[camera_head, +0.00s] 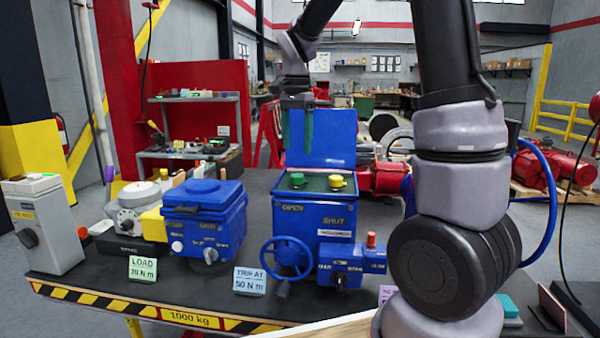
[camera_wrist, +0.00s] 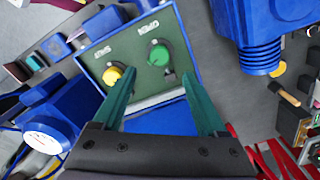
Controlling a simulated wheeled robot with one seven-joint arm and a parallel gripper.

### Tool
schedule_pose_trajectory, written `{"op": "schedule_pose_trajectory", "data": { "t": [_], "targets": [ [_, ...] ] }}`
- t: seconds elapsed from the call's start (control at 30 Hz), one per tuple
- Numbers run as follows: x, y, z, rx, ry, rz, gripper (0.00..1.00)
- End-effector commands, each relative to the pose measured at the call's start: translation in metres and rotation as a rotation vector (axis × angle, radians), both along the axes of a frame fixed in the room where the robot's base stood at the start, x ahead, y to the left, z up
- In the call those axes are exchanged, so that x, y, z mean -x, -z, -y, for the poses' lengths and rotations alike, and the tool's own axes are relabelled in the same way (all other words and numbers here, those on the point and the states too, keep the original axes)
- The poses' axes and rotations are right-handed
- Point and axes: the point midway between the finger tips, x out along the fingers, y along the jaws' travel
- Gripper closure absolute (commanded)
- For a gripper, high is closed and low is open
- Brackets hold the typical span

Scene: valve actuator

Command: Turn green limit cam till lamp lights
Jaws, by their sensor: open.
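The green limit cam (camera_head: 297,179) sits on the left of the dark green top panel of the blue actuator box, beside the yellow cam (camera_head: 336,181). In the wrist view the green cam (camera_wrist: 158,56) lies by the OPEN label, and the yellow cam (camera_wrist: 113,75) by the SHUT label. My gripper (camera_head: 296,150) points down above the green cam, its fingers apart and empty. In the wrist view the gripper (camera_wrist: 159,75) frames the green cam between its fingertips without visible contact. I cannot pick out a lit lamp for sure.
The raised blue lid (camera_head: 320,137) stands behind the panel. Another blue actuator (camera_head: 205,218) stands left, with a grey switch box (camera_head: 43,225) beyond. My arm hides part of the right side.

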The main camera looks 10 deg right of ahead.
Motion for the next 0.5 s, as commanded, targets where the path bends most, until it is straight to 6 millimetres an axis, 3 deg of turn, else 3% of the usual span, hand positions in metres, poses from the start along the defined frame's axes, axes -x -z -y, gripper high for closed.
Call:
{"op": "schedule_pose_trajectory", "data": {
  "t": [0.3,0.5],
  "targets": [
    [0.001,0.061,0.0,0.0,0.0,-0.004,0.25],
    [0.001,0.084,0.0,-0.001,-0.002,-0.001,0.25]
  ]
}}
